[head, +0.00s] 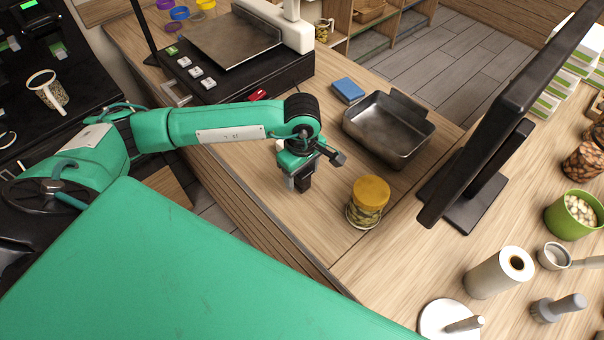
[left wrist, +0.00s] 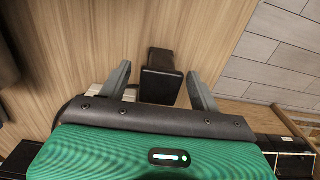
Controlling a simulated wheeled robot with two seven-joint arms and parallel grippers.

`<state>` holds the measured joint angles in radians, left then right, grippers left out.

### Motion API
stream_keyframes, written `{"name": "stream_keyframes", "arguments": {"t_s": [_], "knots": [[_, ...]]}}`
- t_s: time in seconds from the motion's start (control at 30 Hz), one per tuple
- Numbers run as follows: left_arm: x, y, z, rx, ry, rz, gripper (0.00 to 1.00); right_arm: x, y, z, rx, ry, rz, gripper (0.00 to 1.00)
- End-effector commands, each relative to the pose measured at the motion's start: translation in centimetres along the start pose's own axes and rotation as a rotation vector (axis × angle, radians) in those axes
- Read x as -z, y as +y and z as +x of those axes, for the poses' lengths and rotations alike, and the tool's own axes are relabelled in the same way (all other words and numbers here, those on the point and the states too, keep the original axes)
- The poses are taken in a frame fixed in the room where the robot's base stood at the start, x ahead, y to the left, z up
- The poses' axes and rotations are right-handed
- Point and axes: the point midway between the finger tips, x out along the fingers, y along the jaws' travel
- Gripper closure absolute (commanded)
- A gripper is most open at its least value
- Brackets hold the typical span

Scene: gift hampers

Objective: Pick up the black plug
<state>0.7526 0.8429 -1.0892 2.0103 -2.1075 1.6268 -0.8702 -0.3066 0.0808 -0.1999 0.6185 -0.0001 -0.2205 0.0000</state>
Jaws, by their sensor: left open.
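The black plug (left wrist: 160,80) is a dark block with a flat square end. In the left wrist view it stands between the two grey fingers of my left gripper (left wrist: 160,88), with a visible gap on each side. In the head view my left gripper (head: 312,168) is low over the wooden counter, and the dark plug (head: 303,183) shows just below it, partly hidden by the gripper. The left fingers are open and not closed on it. My right gripper is in neither view.
A jar with a yellow lid (head: 370,190) stands close to the right of the gripper. A metal pan (head: 388,130) and a blue sponge (head: 348,89) lie behind. A black scale (head: 240,70) is at back left; a monitor (head: 510,110) stands to the right.

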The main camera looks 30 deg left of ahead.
Motion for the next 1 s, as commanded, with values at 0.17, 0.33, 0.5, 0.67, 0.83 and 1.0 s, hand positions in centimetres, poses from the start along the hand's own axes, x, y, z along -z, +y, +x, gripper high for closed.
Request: {"name": "stream_keyframes", "arguments": {"t_s": [0.17,0.33,0.5,0.67,0.83,1.0], "knots": [[0.0,0.0,0.0,0.000,0.000,0.000,0.46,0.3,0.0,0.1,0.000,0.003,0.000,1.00],[0.0,0.0,0.0,0.000,0.000,0.000,0.80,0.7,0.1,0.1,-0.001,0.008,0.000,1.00],[0.0,0.0,0.0,-0.001,0.000,0.000,0.86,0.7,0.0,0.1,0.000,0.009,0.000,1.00],[0.0,0.1,-0.1,-0.001,0.000,0.000,0.86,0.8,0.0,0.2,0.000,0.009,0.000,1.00],[0.0,0.1,-1.1,-0.002,0.000,0.000,0.86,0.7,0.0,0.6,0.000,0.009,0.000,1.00],[0.0,0.2,-3.6,-0.006,0.001,0.001,0.86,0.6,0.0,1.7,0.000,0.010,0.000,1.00]]}}
